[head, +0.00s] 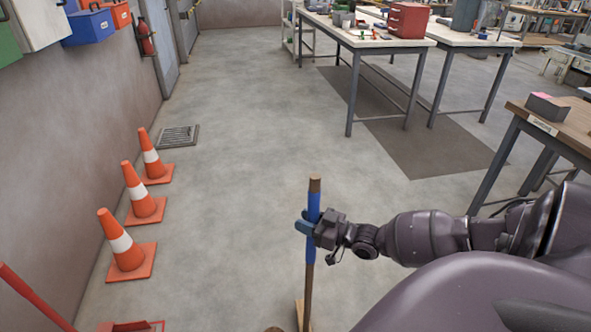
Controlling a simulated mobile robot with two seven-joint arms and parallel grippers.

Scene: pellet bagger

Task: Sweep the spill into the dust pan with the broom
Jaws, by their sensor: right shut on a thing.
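The broom (308,278) stands nearly upright in front of me, a brown stick with a blue grip. My right gripper (309,228) is shut on the blue grip, below the stick's top end. A tan piece shows at the stick's lower end, cut off by the bottom edge; I cannot tell if it is the broom head. At the lower left a red stick (35,297) slants down, and a red flat piece (132,326) lies near it; they may belong to the dust pan, but most is out of view. No spill can be made out. My left gripper is not in view.
Three orange cones (127,248) stand along the left wall. A floor grate (178,136) lies behind them. Workbenches (385,43) stand at the back right, and a wooden-topped table (560,129) at the right. The middle floor is clear.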

